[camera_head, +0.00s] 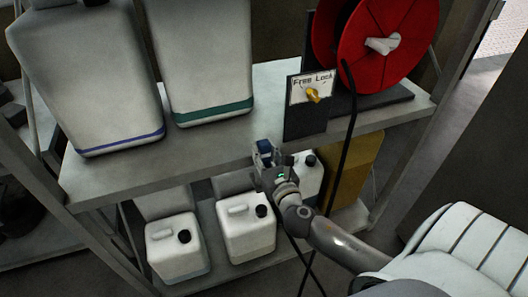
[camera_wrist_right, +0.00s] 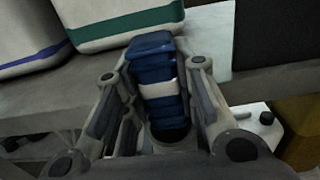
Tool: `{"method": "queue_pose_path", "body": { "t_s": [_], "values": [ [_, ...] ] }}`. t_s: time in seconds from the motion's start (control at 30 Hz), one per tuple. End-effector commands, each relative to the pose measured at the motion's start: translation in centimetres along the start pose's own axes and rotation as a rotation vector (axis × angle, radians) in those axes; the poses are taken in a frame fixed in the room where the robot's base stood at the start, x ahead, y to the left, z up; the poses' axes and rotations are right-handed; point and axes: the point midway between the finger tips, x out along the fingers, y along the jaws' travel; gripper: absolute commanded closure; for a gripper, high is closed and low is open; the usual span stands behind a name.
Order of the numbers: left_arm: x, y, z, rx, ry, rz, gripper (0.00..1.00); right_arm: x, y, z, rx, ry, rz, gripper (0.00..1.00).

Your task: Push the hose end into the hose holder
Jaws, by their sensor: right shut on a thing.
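My right gripper (camera_head: 266,155) is at the front edge of the upper shelf, left of the dark sign panel. Its fingers are shut on a blue hose end (camera_wrist_right: 158,65) with a white band, which also shows as a small blue piece in the head view (camera_head: 264,147). In the right wrist view the gripper (camera_wrist_right: 158,92) has a finger on each side of the hose end, whose blue top sticks out beyond them. I cannot pick out the hose holder with certainty. My left gripper is not in view.
A red hose reel (camera_head: 372,45) stands on the upper shelf (camera_head: 330,136), with a black hose (camera_head: 346,140) hanging down. A "Free Lock" panel (camera_head: 304,120) with a yellow knob stands beside it. Large white canisters (camera_head: 85,75) stand at left; smaller ones (camera_head: 178,248) stand below.

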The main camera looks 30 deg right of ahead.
Motion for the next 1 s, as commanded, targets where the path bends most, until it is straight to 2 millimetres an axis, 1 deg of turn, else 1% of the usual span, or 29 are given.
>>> {"method": "queue_pose_path", "body": {
  "t_s": [0.07, 0.37, 0.4, 0.57, 0.87, 1.0],
  "values": [
    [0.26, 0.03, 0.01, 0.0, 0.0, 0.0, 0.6, 0.03, 0.01, -0.15, 0.0, -0.003, 0.0, 1.0],
    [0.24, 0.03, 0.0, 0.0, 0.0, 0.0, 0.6, 0.03, 0.0, -0.16, 0.0, -0.003, 0.0, 1.0],
    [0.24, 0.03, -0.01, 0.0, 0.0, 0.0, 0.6, 0.03, 0.0, -0.16, 0.0, -0.003, 0.0, 0.69],
    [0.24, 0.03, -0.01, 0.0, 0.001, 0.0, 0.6, 0.02, 0.0, -0.21, 0.0, -0.002, 0.0, 0.49],
    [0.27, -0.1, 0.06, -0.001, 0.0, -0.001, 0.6, -0.07, -0.01, -0.48, 0.0, 0.003, 0.0, 0.49],
    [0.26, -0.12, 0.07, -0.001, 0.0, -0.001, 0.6, -0.8, 0.0, -0.55, 0.001, 0.005, 0.0, 0.49]
  ]
}}
